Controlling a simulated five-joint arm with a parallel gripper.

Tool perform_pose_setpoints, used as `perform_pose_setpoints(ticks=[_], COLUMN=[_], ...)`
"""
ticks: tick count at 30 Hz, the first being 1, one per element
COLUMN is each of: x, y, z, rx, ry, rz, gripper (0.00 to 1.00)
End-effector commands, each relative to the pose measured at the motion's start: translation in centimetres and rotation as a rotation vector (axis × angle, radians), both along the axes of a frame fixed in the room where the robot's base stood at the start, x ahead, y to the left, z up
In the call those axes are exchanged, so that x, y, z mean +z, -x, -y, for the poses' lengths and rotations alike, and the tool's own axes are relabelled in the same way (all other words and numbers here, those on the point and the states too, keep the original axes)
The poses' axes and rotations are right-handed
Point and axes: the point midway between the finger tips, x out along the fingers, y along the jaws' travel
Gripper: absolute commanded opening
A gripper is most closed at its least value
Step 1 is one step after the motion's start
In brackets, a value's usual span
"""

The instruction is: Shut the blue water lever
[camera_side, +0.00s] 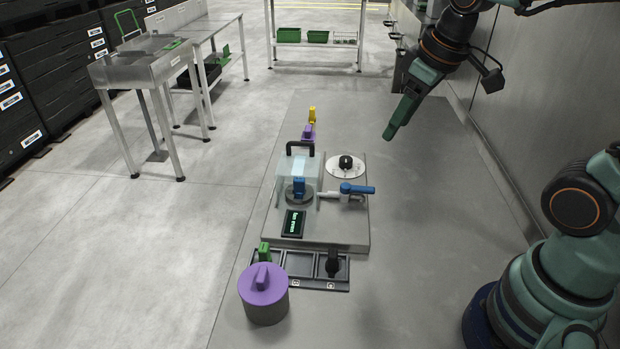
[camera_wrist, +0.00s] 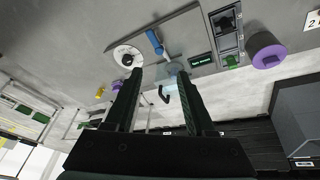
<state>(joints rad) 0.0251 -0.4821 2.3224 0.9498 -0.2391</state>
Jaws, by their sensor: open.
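The blue water lever (camera_side: 358,189) sits on a pale valve and pipe on the grey raised plate. Its handle points to the right in the side view, roughly along the pipe. In the wrist view the blue lever (camera_wrist: 154,42) lies beyond the fingertips, near the top middle. My gripper (camera_side: 389,136) is above and behind the lever in the side view, well apart from it, tilted downward. In the wrist view its two dark fingers (camera_wrist: 158,73) are spread with nothing between them.
A white dial with black knob (camera_side: 346,163) lies behind the lever. A clear box with black handle (camera_side: 300,150) and a blue-topped grey disc (camera_side: 299,193) stand left. A small screen (camera_side: 294,223), black tray (camera_side: 300,283) and purple cylinder (camera_side: 263,297) are in front.

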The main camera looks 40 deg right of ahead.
Motion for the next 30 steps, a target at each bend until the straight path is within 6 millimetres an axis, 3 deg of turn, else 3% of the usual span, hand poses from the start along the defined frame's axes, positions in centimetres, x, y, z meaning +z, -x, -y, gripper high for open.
perform_pose_setpoints(ticks=[9, 15, 23, 30], x=[-3.6, -6.1, -7.6, -11.3], y=[-5.0, -6.9, -7.4, -7.2], z=[1.7, 2.5, 2.7, 2.7], rx=[0.324, 0.478, 0.533, 0.533], ry=[0.078, 0.086, 0.085, 0.083], rz=[-0.229, -0.318, -0.348, -0.352], gripper=[0.55, 0.55, 0.55, 0.55])
